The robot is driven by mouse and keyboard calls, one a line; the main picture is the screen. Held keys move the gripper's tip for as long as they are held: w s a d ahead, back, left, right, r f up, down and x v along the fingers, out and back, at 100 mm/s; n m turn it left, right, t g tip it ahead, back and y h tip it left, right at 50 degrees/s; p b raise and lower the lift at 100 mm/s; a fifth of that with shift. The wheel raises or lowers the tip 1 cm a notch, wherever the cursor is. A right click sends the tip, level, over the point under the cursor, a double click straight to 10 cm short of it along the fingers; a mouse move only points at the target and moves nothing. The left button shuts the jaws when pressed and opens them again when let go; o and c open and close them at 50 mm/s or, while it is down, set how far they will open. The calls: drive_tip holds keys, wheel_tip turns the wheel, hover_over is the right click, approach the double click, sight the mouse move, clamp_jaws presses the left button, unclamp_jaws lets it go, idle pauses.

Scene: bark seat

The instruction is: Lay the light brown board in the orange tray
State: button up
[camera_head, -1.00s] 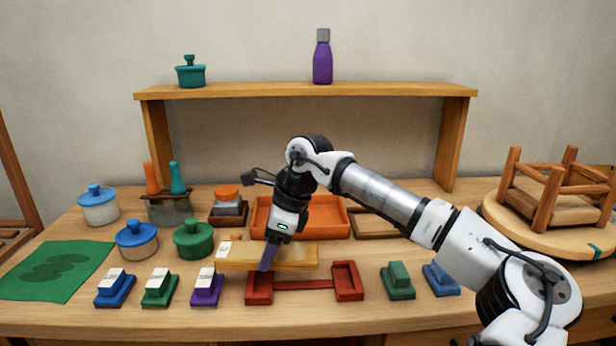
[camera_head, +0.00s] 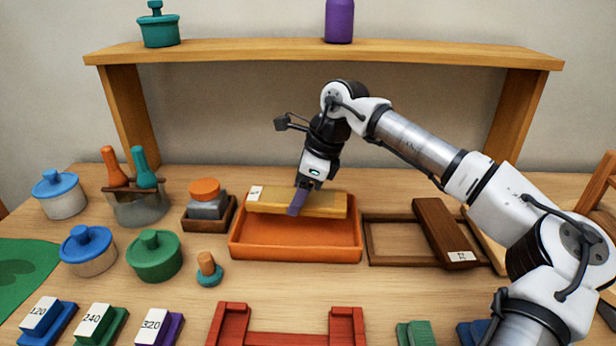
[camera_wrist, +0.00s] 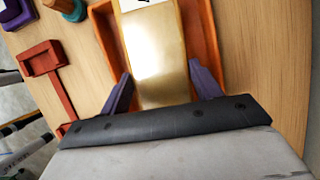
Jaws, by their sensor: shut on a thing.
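The light brown board (camera_head: 328,203) is a long flat piece with a white label at its left end. My gripper (camera_head: 298,203) is shut on it across its width, left of its middle in the head view. The orange tray (camera_head: 295,253) is directly below, and the board hangs over its back part, roughly along its length. In the wrist view the board (camera_wrist: 158,60) lies between the two purple fingers (camera_wrist: 160,92), with the tray's orange walls (camera_wrist: 205,50) on both sides. The gap between board and tray floor is hard to judge.
A dark brown board (camera_head: 442,230) leans on a wooden frame (camera_head: 390,262) to the tray's right. A small dark holder (camera_head: 190,222) with a grey and orange block stands left. A red rack (camera_head: 285,338) lies in front. A shelf (camera_head: 330,50) spans behind.

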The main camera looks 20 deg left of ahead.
sight(293, 229)
drive_tip(key=shift+w+f, duration=0.1)
drive_tip(key=shift+w, duration=0.05)
drive_tip(key=shift+f+b, duration=0.4)
drive_tip(key=shift+b, duration=0.05)
drive_tip(key=shift+f+b, duration=1.75)
drive_tip(key=shift+f, duration=0.9)
drive_tip(key=shift+a+f, duration=0.1)
drive_tip(key=shift+f, duration=0.2)
drive_tip(key=o, duration=1.4)
drive_tip(key=shift+o, duration=0.2)
drive_tip(key=shift+r+p, duration=2.1)
drive_tip(key=shift+r, duration=1.4)
